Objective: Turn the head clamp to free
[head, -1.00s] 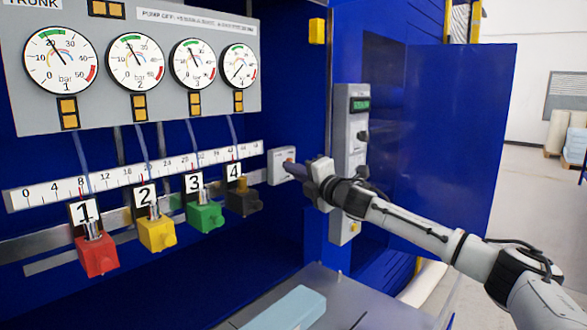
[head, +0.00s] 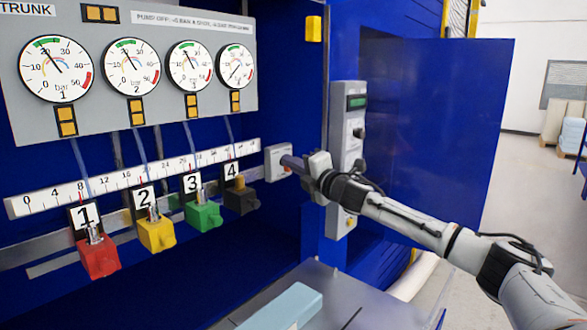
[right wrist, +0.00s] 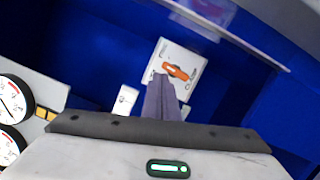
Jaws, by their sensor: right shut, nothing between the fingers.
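The head clamp is a pale square plate (head: 278,162) at the right end of the number strip, on the blue wall. In the right wrist view its orange lever (right wrist: 176,72) lies at a slant across the white plate (right wrist: 168,53), with markings around it. My right gripper (head: 284,160) points at the plate from the right, its dark fingers shut and empty. In the right wrist view the fingertips (right wrist: 160,77) appear just below and left of the lever; I cannot tell whether they touch it. My left gripper is not in view.
Red (head: 98,258), yellow (head: 157,234), green (head: 204,215) and black (head: 240,200) blocks sit under the number strip (head: 140,176). A grey control box (head: 347,150) stands behind my right gripper. A blue panel (head: 440,140) is at right. A light-blue block (head: 285,308) lies on the grey surface below.

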